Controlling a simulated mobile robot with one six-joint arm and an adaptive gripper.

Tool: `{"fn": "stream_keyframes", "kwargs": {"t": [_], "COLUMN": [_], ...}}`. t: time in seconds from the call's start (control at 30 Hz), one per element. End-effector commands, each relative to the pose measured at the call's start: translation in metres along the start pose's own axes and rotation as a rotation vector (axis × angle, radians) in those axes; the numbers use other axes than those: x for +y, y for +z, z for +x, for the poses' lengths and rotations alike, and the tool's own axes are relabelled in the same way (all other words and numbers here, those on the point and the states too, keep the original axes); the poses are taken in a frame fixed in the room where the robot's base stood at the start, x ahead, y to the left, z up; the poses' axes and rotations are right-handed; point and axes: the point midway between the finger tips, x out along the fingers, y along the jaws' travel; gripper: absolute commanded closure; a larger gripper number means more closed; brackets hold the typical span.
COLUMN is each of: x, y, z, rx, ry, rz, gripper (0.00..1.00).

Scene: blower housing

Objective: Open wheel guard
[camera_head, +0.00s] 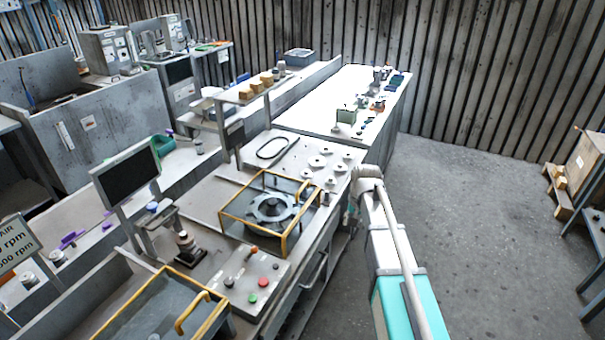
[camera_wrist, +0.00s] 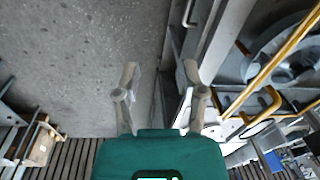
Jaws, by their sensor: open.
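The wheel guard (camera_head: 287,242) is a yellow-framed box with clear panels on the bench in the head view. It looks closed over a grey wheel (camera_head: 272,207) with a dark hub. In the wrist view the guard's yellow bars (camera_wrist: 283,62) and a yellow handle (camera_wrist: 265,108) show at the right, with the wheel (camera_wrist: 287,48) behind them. My gripper (camera_wrist: 160,82) is open and empty. It is over the bench's front edge and the floor, to the left of the handle in this view, apart from it.
A second yellow-framed cover (camera_head: 150,312) is at the near left. A control panel (camera_head: 250,283) with red and green buttons is in front of the guard. A monitor (camera_head: 127,178) stands to its left. Several white discs (camera_head: 318,161) lie behind it. The floor (camera_head: 480,220) at the right is clear.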

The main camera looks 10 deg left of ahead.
Motion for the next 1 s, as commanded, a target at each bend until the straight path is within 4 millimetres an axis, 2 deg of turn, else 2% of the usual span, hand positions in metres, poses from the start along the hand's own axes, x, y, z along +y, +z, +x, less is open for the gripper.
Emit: {"fn": "stream_keyframes", "kwargs": {"t": [0.03, 0.2, 0.4, 0.5, 0.7, 1.0], "x": [-0.021, -0.077, -0.143, -0.167, -0.195, -0.199], "y": [-0.028, -0.085, -0.140, -0.159, -0.176, -0.177], "z": [-0.019, -0.046, -0.075, -0.084, -0.092, -0.091], "rx": [0.001, 0.005, 0.003, 0.002, -0.001, -0.002], "ry": [-0.009, -0.041, -0.076, -0.089, -0.104, -0.107], "rz": [0.012, 0.069, 0.130, 0.154, 0.182, 0.187], "gripper": [0.46, 0.46, 0.46, 0.46, 0.46, 0.46]}}
